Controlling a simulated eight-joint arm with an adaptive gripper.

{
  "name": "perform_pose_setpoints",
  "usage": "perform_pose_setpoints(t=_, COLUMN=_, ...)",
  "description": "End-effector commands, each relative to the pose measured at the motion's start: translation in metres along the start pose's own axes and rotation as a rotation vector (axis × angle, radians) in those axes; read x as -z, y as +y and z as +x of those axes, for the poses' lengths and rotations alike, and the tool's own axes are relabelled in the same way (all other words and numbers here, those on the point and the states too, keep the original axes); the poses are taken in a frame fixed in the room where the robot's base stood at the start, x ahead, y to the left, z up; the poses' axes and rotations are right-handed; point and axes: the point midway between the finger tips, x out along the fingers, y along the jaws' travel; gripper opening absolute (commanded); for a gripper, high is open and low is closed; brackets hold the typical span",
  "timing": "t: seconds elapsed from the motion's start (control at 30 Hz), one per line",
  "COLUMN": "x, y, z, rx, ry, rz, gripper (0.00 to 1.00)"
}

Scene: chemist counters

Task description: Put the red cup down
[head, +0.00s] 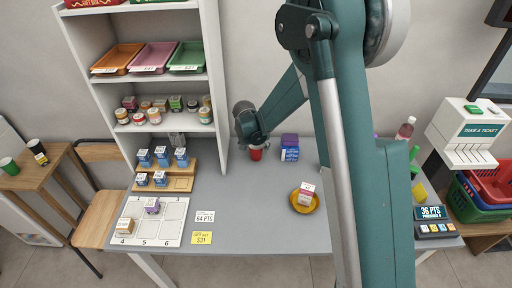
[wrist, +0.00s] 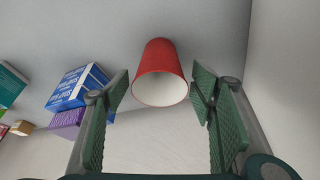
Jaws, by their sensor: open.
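The red cup (head: 256,153) stands on the grey counter (head: 240,215) near its back edge, below the end of my arm in the head view. In the wrist view the red cup (wrist: 160,68) shows its white inside, with its open rim toward the camera. My gripper (wrist: 160,88) is open, with one green padded finger on each side of the cup. Gaps show between the cup and both fingers. In the head view the fingers are too small to make out.
Blue and purple boxes (head: 290,150) stand just right of the cup. A yellow bowl with a small box (head: 307,190) is further right. A wooden stand (head: 178,184) with blue boxes and a numbered mat (head: 146,238) are at left. The counter's front middle is clear.

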Motion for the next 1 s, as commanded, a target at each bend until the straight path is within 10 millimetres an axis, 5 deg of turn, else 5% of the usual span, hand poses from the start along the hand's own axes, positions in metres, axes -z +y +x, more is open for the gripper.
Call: perform_pose_setpoints(t=1.0, x=0.001, y=0.000, z=-0.107, rx=0.000, ry=0.000, rz=-0.001, gripper=0.56)
